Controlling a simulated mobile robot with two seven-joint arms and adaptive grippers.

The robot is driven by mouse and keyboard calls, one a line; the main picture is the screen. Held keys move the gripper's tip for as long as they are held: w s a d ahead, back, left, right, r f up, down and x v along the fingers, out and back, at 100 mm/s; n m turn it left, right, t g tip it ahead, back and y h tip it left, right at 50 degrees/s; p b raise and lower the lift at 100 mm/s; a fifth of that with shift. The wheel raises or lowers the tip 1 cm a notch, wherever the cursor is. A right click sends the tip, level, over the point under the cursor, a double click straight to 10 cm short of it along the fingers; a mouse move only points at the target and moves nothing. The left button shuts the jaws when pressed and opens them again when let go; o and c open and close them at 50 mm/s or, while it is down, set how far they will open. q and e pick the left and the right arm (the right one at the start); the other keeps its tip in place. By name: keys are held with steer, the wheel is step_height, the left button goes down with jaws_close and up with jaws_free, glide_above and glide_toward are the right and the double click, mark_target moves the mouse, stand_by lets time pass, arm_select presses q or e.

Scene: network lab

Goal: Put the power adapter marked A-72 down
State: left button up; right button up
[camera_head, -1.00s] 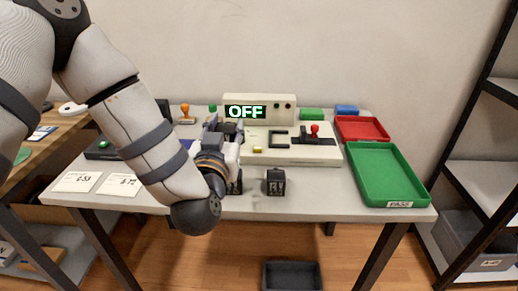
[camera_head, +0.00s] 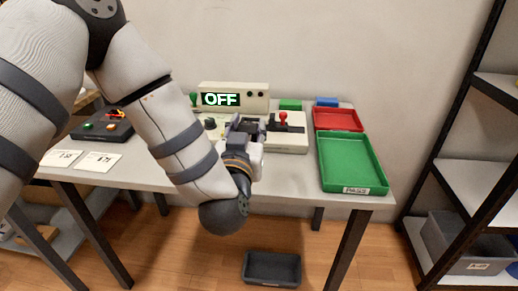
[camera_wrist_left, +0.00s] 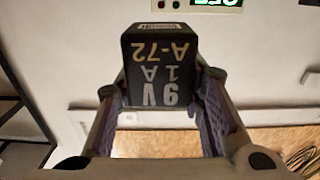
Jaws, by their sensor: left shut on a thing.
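The black power adapter (camera_wrist_left: 160,65) shows large in the left wrist view. Its face reads A-72, 1A and 9V, upside down in the picture. My left gripper (camera_wrist_left: 163,95) is shut on it, with one finger on each side. In the head view my left gripper (camera_head: 246,126) is over the table in front of the off-white test unit (camera_head: 287,142), and I cannot make out the adapter there. The unit's display (camera_head: 221,99) reads OFF. My right gripper is not in view.
On the table (camera_head: 290,178) are a green tray labelled PASS (camera_head: 345,165), a red tray (camera_head: 338,119), two white cards (camera_head: 97,162) and a dark button box (camera_head: 100,126). A grey bin (camera_head: 271,282) is on the floor. Shelves (camera_head: 480,180) stand at right.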

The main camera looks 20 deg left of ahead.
arm_select(q)
steer(key=w+d+f, duration=0.1)
steer(key=w+f, duration=0.1)
steer(key=w+d+f+b, duration=0.1)
steer(key=w+d+f, duration=0.1)
steer(key=f, duration=0.1)
steer(key=w+d+f+b, duration=0.1)
steer(key=w+f, duration=0.1)
steer(key=shift+d+f, duration=0.15)
steer(key=shift+d, duration=0.25)
steer(key=f, duration=0.3)
steer(key=shift+w+d+f+b, duration=0.2)
steer(key=shift+f+b, duration=0.05)
steer(key=shift+b, duration=0.1)
steer(key=shift+r, duration=0.15)
steer(key=o, duration=0.8)
steer(key=shift+f, duration=0.2)
steer(key=o, duration=0.5)
steer(key=shift+c, duration=0.2)
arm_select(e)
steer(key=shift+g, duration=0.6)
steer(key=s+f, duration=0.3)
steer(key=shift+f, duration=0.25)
